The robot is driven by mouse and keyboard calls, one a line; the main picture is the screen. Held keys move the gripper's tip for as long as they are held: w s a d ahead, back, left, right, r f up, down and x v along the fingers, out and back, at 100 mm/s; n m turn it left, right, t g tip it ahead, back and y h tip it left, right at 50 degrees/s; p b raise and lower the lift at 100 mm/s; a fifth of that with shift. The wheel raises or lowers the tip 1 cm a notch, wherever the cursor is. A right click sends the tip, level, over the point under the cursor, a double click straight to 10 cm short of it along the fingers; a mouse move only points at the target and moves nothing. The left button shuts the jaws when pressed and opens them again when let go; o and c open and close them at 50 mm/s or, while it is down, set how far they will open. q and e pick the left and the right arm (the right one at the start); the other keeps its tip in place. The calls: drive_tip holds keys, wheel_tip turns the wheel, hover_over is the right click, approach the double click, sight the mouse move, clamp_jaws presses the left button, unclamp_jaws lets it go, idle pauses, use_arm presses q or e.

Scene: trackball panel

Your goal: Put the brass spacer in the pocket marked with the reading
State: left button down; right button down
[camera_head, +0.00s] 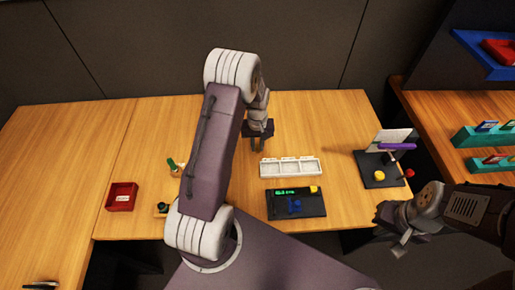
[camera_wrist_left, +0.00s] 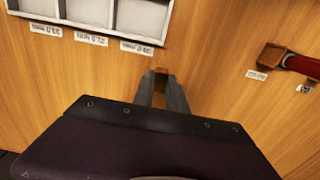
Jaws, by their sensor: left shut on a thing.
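My left gripper (camera_head: 258,146) is over the table behind the white tray (camera_head: 291,174). In the left wrist view its fingers (camera_wrist_left: 162,86) are shut on a small brown, brass-coloured piece, the brass spacer (camera_wrist_left: 161,72), mostly hidden between the fingertips. The white tray has three pockets in a row; it also shows in the left wrist view (camera_wrist_left: 166,22), with a small label by each pocket, too small to read surely. The dark panel (camera_head: 310,210) has a lit green display (camera_head: 285,191), digits unreadable. My right gripper (camera_head: 398,238) is off the table's front right edge; its fingers are unclear.
A red box (camera_head: 122,196) and a green-handled tool (camera_head: 174,164) are on the left. A dark stand with a yellow ball (camera_head: 379,176) is on the right. A red-handled thing (camera_wrist_left: 302,66) lies in a brown block (camera_wrist_left: 271,56). Teal racks (camera_head: 484,134) are on another table.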

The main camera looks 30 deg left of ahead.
use_arm(q)
drive_tip(key=shift+f, duration=0.85)
drive_tip(key=shift+w+f, duration=0.1)
drive_tip(key=shift+f, duration=0.3)
drive_tip(key=shift+f, duration=0.15)
drive_tip(key=c, duration=1.3)
unclamp_jaws()
drive_tip(key=shift+c, duration=0.2)
